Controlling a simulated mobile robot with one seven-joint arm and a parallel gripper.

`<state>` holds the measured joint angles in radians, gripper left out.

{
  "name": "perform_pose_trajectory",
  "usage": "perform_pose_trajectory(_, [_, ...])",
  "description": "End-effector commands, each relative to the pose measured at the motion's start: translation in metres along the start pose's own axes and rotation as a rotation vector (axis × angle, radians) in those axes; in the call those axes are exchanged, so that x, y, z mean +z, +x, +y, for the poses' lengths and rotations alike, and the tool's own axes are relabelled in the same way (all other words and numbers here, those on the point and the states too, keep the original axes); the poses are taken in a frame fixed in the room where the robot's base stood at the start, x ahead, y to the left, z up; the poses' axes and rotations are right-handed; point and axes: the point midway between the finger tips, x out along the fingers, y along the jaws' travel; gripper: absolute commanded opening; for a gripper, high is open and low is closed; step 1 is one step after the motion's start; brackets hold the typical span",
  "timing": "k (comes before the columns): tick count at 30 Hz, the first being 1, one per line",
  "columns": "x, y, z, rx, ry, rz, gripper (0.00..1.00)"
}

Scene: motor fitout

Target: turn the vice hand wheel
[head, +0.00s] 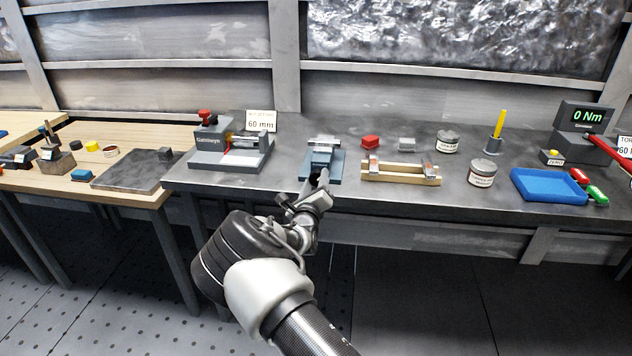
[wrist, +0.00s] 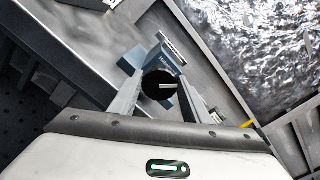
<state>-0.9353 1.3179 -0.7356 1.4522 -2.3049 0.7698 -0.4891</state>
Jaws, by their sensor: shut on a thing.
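The blue-grey vice (head: 322,158) stands on the grey bench near its front edge, in the middle of the head view. It also shows in the wrist view (wrist: 168,58), beyond the fingers. The round black hand wheel (wrist: 158,84) with a pale bar across it faces the wrist camera. My gripper (head: 316,183) reaches the front of the vice from below. In the wrist view one finger lies on each side of the wheel, and they are shut on it. In the head view the gripper mostly hides the wheel.
A grey fixture with a red knob (head: 205,117) stands left of the vice. Bare bench lies between the fixture and the vice.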

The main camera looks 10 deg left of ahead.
Motion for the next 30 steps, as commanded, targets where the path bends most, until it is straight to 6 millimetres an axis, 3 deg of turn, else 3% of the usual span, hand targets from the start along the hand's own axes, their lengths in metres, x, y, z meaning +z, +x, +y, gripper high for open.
perform_pose_trajectory(3, [-0.002,0.0,0.0,0.0,0.0,0.002,0.21])
perform_pose_trajectory(4, [-0.002,0.0,0.0,0.0,0.0,0.002,0.48])
perform_pose_trajectory(7, [-0.001,0.0,0.0,0.0,0.0,0.002,0.62])
perform_pose_trajectory(19, [0.0,-0.009,0.0,0.001,0.001,0.002,0.62])
perform_pose_trajectory(23, [0.001,-0.03,0.0,0.002,0.001,0.002,0.62])
perform_pose_trajectory(30, [0.001,-0.089,0.0,0.003,0.0,0.002,0.62])
